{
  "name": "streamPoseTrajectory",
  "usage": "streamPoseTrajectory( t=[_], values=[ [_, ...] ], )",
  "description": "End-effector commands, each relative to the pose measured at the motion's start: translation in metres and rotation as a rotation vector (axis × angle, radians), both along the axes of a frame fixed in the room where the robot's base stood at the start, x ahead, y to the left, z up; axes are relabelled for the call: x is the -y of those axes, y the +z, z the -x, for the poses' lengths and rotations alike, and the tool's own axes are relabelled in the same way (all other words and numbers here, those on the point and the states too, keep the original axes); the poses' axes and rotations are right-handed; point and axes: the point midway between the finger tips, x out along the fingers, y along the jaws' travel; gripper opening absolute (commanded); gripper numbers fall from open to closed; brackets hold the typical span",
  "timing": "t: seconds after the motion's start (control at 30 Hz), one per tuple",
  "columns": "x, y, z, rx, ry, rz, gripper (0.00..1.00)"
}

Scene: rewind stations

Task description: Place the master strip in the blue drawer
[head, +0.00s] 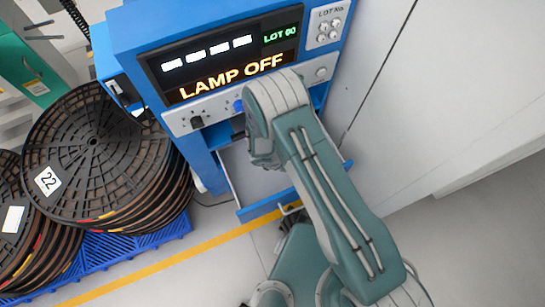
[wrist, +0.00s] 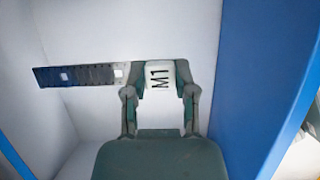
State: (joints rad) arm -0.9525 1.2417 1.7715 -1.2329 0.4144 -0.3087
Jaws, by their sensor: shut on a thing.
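The master strip (wrist: 82,75) is a dark, flat strip with small light squares and a white block marked M1 (wrist: 159,77) at its right end. In the wrist view, my gripper (wrist: 160,70) is shut on the M1 block, with a finger on each side, and the strip sticks out to the left. White inner surfaces of the blue drawer (wrist: 250,75) lie behind the strip. I cannot tell whether the strip touches the drawer floor. In the head view the drawer (head: 262,208) is pulled open under the blue station, and my arm hides the gripper and strip.
Stacks of black reels (head: 90,150) stand on a blue pallet (head: 150,238) at the left. A pale wall or panel (head: 440,90) closes off the right.

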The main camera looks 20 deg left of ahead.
Motion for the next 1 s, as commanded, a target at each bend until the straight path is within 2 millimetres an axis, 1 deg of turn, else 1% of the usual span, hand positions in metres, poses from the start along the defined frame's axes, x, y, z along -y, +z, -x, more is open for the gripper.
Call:
streamPoseTrajectory(
  t=[0.1, 0.2, 0.43, 0.6, 0.7, 1.0],
  values=[
    [0.004, -0.021, 0.001, -0.003, -0.002, 0.001, 0.0],
    [0.002, -0.04, 0.0, -0.002, -0.003, 0.002, 0.0],
    [-0.002, -0.066, 0.0, 0.0, -0.003, 0.011, 0.0],
    [-0.001, -0.091, 0.0, 0.0, -0.003, 0.01, 0.0],
    [0.0, -0.097, -0.001, 0.001, -0.003, 0.006, 0.0],
    [0.0, -0.098, -0.001, 0.001, -0.003, 0.006, 0.0]
  ],
)
